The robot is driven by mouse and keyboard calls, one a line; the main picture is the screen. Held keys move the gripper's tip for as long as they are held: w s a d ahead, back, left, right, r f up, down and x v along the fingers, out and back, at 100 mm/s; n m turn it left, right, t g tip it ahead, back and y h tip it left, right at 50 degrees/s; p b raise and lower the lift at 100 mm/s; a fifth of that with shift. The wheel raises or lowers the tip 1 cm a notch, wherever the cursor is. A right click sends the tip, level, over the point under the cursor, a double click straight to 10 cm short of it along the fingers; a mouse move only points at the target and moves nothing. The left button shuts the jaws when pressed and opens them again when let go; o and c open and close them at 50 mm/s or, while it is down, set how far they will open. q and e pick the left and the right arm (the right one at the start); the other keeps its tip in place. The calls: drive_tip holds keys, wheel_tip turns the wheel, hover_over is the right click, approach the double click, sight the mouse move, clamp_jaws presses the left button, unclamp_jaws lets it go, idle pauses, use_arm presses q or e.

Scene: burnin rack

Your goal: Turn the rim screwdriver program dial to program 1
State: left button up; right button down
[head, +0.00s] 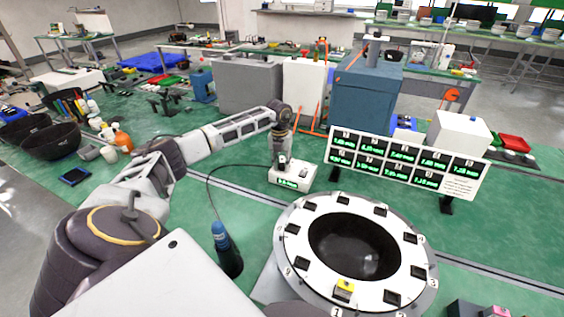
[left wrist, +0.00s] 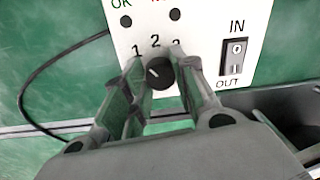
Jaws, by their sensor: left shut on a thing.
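The program dial (left wrist: 158,73) is a round black knob on a white panel marked 1, 2 and 3. A pale pointer mark shows on its left side, slanting toward the upper left, on the side of the 1. My left gripper (left wrist: 163,84) is shut on the dial, one finger on each side. In the head view the screwdriver's white control box (head: 300,176) stands on the green bench with a lit green display. My left gripper (head: 281,160) reaches down to this box from behind; the dial is hidden there. My right gripper is not in view.
A blue screwdriver (head: 219,236) stands in a dark holder, its cable looping near the box. A large white ring fixture (head: 290,246) fills the front right. A board of green displays (head: 400,180) stands behind it. An IN/OUT switch (left wrist: 235,55) sits right of the dial.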

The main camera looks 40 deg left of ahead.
sight(280, 165)
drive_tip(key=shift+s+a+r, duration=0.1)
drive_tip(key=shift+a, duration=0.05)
use_arm(q)
drive_tip(key=shift+n, duration=0.3)
drive_tip(key=o, duration=1)
drive_tip(key=shift+o, duration=0.3)
drive_tip(key=shift+r, duration=0.1)
drive_tip(key=shift+a+r, duration=0.1)
drive_tip(key=shift+r, duration=0.75)
wheel_tip(280, 165, up, 10)
drive_tip(key=shift+s+a, duration=0.15)
drive_tip(key=shift+a, duration=0.1)
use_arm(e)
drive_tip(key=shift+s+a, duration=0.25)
use_arm(q)
drive_tip(key=shift+r, duration=0.15)
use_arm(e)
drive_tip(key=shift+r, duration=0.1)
